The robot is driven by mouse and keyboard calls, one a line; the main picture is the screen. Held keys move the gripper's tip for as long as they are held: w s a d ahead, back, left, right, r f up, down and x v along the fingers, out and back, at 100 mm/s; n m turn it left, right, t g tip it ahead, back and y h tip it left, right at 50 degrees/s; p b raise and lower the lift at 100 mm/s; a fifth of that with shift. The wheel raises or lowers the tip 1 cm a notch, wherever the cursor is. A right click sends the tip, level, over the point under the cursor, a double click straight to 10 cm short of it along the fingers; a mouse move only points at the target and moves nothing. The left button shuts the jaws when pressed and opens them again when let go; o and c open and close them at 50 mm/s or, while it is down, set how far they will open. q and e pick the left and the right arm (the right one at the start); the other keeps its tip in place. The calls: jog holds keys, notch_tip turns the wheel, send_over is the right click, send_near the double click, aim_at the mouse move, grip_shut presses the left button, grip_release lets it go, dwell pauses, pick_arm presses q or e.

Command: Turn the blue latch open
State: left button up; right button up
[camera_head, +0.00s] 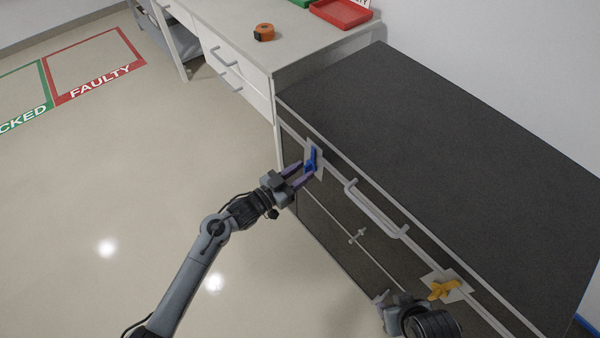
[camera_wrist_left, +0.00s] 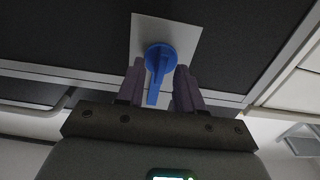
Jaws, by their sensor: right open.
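The blue latch (camera_head: 312,157) is mounted on a pale plate (camera_head: 317,174) at the left end of the dark cabinet's front. In the left wrist view, the blue latch (camera_wrist_left: 159,59) has a round hub, and its handle points towards my gripper. My left gripper (camera_head: 306,172) is open at the latch. Its fingers, also seen in the left wrist view (camera_wrist_left: 159,88), stand on either side of the handle with visible gaps. My right gripper (camera_head: 384,298) is open at the lower right, below a yellow latch, partly hidden by its own wrist.
The yellow latch (camera_head: 443,290) sits on its own plate at the cabinet's right. A long bar handle (camera_head: 376,210) sticks out between the latches, with a small cross-shaped fitting (camera_head: 357,236) below. A bench (camera_head: 290,32) bears an orange tape measure (camera_head: 264,32) and a red tray (camera_head: 341,12). Floor at left is clear.

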pick_arm(q)
grip_shut()
dwell(1.5)
